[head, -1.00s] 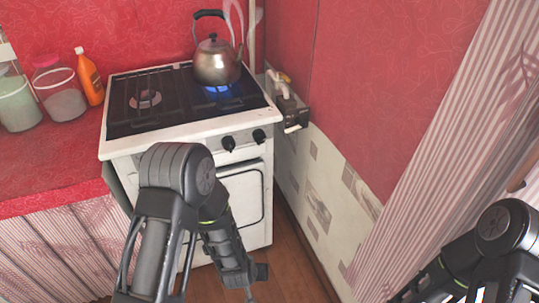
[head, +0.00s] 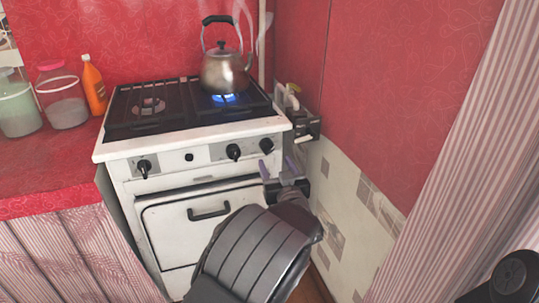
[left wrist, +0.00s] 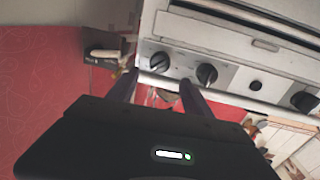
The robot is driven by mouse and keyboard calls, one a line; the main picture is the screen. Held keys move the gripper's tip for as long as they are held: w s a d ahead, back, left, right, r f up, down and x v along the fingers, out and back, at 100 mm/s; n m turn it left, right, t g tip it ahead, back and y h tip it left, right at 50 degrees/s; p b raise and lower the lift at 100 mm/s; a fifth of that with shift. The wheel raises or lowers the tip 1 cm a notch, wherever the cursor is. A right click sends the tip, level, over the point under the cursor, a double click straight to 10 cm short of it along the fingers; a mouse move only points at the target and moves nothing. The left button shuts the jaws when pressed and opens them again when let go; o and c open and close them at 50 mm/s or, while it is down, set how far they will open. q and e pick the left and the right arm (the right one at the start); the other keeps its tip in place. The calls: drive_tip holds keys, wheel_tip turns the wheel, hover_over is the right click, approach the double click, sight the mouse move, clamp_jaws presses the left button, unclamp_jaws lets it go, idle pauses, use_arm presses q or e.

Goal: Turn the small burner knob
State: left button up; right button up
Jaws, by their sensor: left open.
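The stove's white front panel carries black knobs: a left knob (head: 144,168), a middle knob (head: 234,152) and a right knob (head: 266,146). A small round black button (head: 189,157) sits between the left and middle ones. I cannot tell which is the small burner knob. My left gripper (head: 277,168) is open and empty, its purple fingers just below and in front of the right knob. In the left wrist view, the end knob (left wrist: 160,61) lies just ahead of the gap between the fingers (left wrist: 159,78); another knob (left wrist: 207,75) is beside it.
A kettle (head: 226,72) stands over a lit blue flame (head: 224,98). The oven handle (head: 209,210) juts out below the knobs. A tiled wall (head: 345,190) and a dark wall-side fixture (head: 304,127) stand close on the right. Jars and an orange bottle (head: 94,86) are on the left counter.

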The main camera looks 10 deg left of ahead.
sight(269, 151)
use_arm(q)
drive_tip(key=shift+w, duration=0.1)
drive_tip(key=b+x, duration=0.1)
drive_tip(key=x, duration=0.6)
drive_tip(key=shift+w+a, duration=0.2)
drive_tip(key=shift+w, duration=0.1)
drive_tip(key=shift+c, duration=0.6)
drive_tip(key=shift+f, duration=0.1)
clamp_jaws()
